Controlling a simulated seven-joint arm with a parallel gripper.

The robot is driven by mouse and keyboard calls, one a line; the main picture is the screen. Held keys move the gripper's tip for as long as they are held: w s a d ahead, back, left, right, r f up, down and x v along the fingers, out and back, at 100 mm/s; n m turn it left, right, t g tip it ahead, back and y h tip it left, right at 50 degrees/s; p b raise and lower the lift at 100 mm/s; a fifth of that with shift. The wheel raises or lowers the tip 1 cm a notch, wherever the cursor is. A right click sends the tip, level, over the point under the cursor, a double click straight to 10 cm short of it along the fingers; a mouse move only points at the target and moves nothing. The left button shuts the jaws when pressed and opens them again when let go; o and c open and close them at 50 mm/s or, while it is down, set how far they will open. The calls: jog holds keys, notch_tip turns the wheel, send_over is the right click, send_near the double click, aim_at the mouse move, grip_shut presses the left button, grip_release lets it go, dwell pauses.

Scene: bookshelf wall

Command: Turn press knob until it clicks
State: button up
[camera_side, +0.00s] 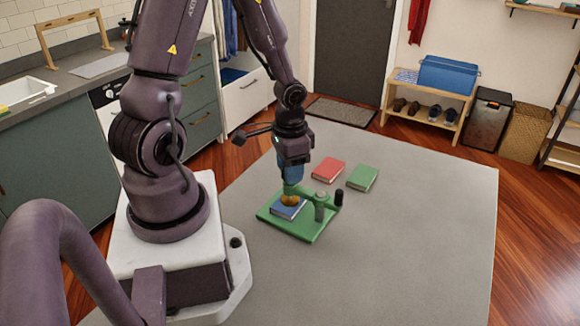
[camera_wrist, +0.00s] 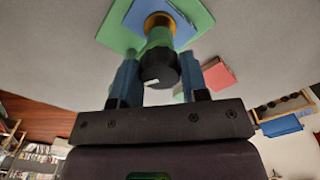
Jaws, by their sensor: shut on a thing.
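The green press (camera_side: 312,232) stands on the grey table with a blue book (camera_side: 289,208) on its base. A gold round plate (camera_side: 290,199) sits over the book, and a green arm (camera_side: 307,195) runs to a green post (camera_side: 320,204). My gripper (camera_side: 292,181) points down over the plate. In the wrist view the dark press knob (camera_wrist: 159,70) with a white mark is between the two blue fingers of my gripper (camera_wrist: 159,60), which is shut on it. The fingers hide the knob in the side view. The gold plate shows behind the knob (camera_wrist: 158,20).
A red book (camera_side: 328,169) and a green book (camera_side: 363,178) lie on the table (camera_side: 420,240) behind the press. A black upright cylinder (camera_side: 339,198) stands at the press's right end. The table's right and front areas are clear.

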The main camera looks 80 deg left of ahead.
jog(key=m, duration=0.4)
jog(key=shift+a+m, duration=0.1)
jog(key=shift+m, duration=0.2)
jog(key=m, duration=0.5)
jog(key=shift+w, duration=0.1)
jog(key=m, duration=0.9)
jog(key=shift+m, duration=0.4)
jog(key=o, duration=0.9)
jog(key=shift+o, duration=0.2)
notch_tip(320, 180, up, 13)
